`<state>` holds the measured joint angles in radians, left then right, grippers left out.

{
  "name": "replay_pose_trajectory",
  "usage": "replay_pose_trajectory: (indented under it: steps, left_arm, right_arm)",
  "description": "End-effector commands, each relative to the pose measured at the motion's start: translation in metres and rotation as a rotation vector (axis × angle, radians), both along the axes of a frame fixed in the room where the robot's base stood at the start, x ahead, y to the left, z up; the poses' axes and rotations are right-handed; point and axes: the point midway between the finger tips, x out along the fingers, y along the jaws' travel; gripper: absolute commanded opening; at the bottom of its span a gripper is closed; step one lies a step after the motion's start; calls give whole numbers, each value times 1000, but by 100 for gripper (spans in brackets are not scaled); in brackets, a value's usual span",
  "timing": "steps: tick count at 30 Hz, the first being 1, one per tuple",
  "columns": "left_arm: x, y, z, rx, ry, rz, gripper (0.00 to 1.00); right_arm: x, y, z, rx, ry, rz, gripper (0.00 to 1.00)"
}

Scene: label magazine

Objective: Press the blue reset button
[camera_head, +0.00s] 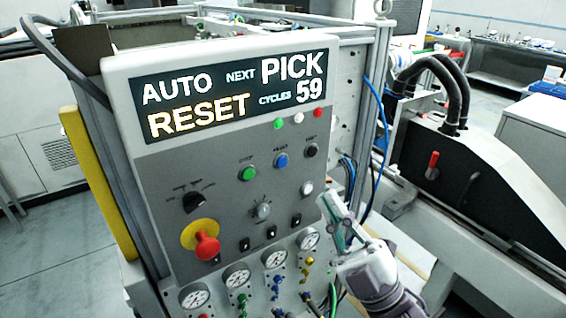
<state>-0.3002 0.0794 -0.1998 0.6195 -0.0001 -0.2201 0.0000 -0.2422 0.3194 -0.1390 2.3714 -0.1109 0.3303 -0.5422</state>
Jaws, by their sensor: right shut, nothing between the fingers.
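The blue reset button (281,160) is on the grey control panel (170,165), in the row below the display. A green button (248,174) is to its left and a black one (312,150) to its right. The display (235,95) reads AUTO, RESET, NEXT PICK and CYCLES 59. My right gripper (334,208) is at the panel's lower right, below and to the right of the blue button and apart from it. Its fingers are shut and hold nothing. My left gripper does not show.
A red knob on a yellow base (204,245) sticks out at the panel's lower left. Several gauges (274,256) and coloured fittings line the bottom. A blue cable (384,125) hangs right of the panel. A black machine housing (465,175) with a red handle stands further right.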

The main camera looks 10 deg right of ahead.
Motion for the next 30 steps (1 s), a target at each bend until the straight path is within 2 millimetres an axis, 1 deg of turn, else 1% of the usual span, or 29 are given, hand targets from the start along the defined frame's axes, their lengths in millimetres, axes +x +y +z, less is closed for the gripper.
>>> replay_pose_trajectory:
  steps: [5, 10, 15, 19, 24, 30]
  left_arm:
    - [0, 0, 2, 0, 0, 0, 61]
    - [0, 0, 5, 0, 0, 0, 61]
    - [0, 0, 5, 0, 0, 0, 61]
    - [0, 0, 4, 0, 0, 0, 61]
    - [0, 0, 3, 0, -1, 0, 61]
    - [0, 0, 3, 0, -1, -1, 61]
  right_arm:
    - [9, 3, 1, 1, 0, 0, 0]
    - [30, 11, 1, 1, 0, 0, 0]
    - [54, 19, 0, 2, 0, 1, 0]
    - [68, 24, 0, 2, 1, 0, 0]
    - [79, 29, -1, 1, 1, 0, 0]
    - [83, 30, 0, 1, 1, 0, 0]
